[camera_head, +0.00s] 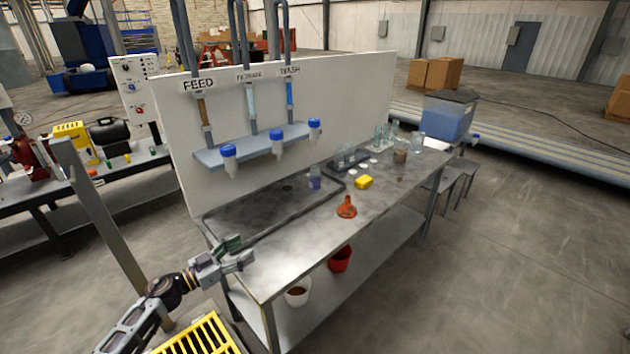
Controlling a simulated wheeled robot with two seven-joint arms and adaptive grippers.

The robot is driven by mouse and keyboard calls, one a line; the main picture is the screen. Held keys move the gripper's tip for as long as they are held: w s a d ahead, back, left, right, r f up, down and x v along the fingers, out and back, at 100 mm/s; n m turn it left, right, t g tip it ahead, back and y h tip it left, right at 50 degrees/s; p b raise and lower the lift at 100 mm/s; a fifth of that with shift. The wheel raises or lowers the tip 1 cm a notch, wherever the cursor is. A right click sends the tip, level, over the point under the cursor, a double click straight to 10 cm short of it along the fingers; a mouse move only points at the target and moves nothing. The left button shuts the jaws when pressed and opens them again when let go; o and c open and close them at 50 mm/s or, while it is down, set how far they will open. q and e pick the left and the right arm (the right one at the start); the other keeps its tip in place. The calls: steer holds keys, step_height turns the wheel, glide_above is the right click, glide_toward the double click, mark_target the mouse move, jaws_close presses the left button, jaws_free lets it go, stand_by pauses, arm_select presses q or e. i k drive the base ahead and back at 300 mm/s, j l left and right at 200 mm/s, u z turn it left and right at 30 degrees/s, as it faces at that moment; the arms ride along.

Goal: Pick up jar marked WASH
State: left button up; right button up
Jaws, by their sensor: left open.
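A white panel carries the signs FEED, a blurred middle word and WASH (290,71), each above a tube. Several similar blue-capped pale vessels show at the rack (240,153) below: a left one (229,160), a middle one (277,143) and a right one (315,131), the last nearest the WASH sign. I cannot read any marking on them. My left gripper (240,252) is open and empty at the bench's near left corner, well apart from all of these. My right gripper is not seen.
A dark-rimmed tray (250,208) lies below the rack. The bench's front left surface is clear. A red bucket (341,259) is on the lower shelf.

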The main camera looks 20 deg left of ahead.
mark_target(314, 173)
steer(key=i, duration=1.5)
